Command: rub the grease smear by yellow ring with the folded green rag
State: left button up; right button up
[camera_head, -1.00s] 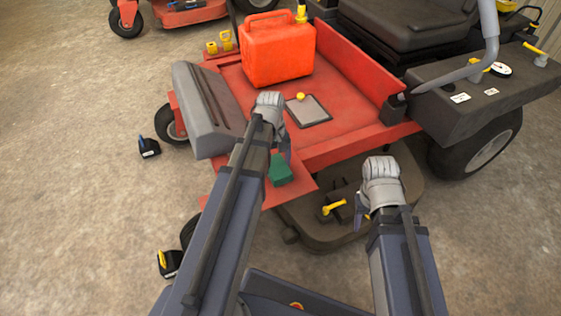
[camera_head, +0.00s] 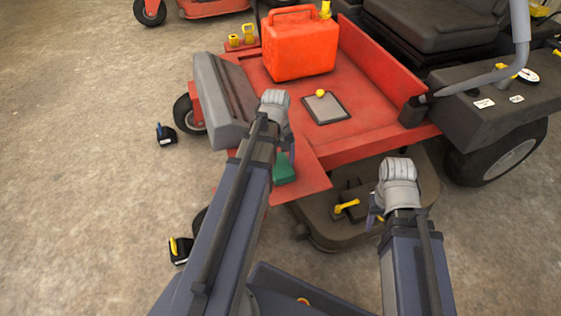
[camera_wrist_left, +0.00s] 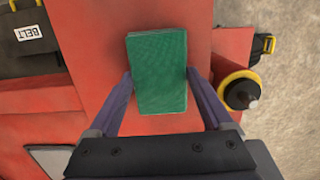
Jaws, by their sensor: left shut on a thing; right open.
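The folded green rag (camera_head: 284,168) is a small block at the red front plate of the mower. My left gripper (camera_head: 279,152) is shut on it. In the left wrist view the rag (camera_wrist_left: 158,70) sits between the two purple fingers, over red metal; I cannot tell whether it touches the metal. A yellow ring (camera_wrist_left: 240,76) around a dark round part lies just right of the fingers in that view. I cannot make out a grease smear. My right gripper (camera_head: 375,212) is open and empty, over the mower deck.
A red fuel can (camera_head: 298,47) stands on the mower's red floor, behind a grey pad (camera_head: 326,107) with a yellow knob. A black-and-yellow object (camera_head: 180,250) and a black-and-blue one (camera_head: 165,134) lie on the concrete.

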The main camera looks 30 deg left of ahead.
pick_arm(q)
jog(key=shift+r+p, duration=3)
jog(key=shift+r, duration=0.05)
notch_tip(320, 180, up, 3)
jog(key=p, duration=0.3)
